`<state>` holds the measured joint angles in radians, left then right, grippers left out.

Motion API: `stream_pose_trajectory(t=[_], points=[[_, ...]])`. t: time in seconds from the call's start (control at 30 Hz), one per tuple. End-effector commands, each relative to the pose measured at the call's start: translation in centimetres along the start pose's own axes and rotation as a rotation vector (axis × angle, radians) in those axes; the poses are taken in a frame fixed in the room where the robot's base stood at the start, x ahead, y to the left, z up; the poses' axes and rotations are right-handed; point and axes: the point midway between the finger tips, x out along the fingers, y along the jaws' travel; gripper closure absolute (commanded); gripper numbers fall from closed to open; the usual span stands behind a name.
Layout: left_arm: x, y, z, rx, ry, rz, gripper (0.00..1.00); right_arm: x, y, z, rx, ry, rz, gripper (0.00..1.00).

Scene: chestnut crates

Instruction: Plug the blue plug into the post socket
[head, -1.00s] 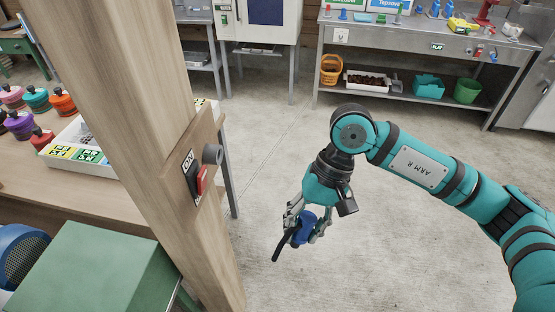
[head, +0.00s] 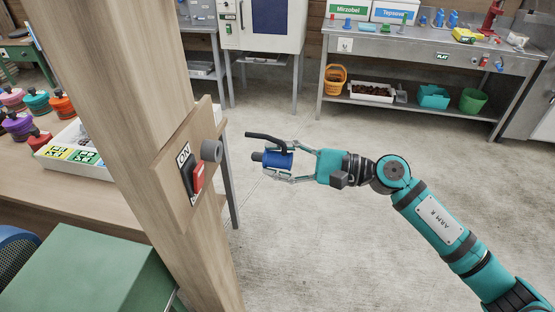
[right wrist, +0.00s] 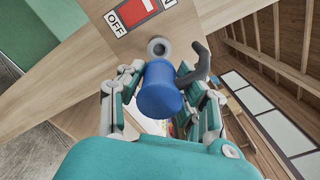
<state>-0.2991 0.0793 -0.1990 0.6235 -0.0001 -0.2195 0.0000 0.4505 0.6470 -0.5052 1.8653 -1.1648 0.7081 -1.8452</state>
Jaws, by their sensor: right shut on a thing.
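The blue plug (head: 277,160) is held by my right gripper (head: 284,161), which is shut on it. The plug lies level in the head view, its dark nose pointing left and its black cable curving above it. The grey round post socket (head: 211,150) sits on the wooden post's board, left of the plug with a gap between them. In the right wrist view the plug (right wrist: 160,92) is between the fingers, and the socket (right wrist: 159,47) shows just beyond its far end. My left gripper is not in view.
The wooden post (head: 120,100) carries a red ON/OFF switch (head: 192,175) beside the socket. A green box (head: 90,272) and a workbench (head: 70,205) stand at left. A metal bench (head: 425,55) stands at the back. The floor around my right arm is clear.

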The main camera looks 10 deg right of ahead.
Motion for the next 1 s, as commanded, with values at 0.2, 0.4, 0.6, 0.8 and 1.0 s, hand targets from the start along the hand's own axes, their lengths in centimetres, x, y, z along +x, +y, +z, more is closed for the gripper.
stream_pose_trajectory(t=[0.2, 0.4, 0.6, 0.8, 1.0], points=[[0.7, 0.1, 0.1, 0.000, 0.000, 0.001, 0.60, -0.1, 0.2, -0.1, -0.005, 0.000, 0.002, 1.00], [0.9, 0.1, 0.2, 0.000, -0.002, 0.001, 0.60, 1.0, 0.0, 0.1, -0.006, -0.002, 0.003, 1.00], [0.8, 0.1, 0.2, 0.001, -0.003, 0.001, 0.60, 3.0, 0.0, 0.1, -0.006, -0.002, 0.004, 1.00], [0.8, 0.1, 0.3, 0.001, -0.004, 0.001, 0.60, 4.7, 0.0, 0.0, -0.004, 0.000, 0.002, 1.00], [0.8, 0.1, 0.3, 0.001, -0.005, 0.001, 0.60, 5.5, 0.0, 0.1, -0.006, 0.000, 0.004, 1.00]])
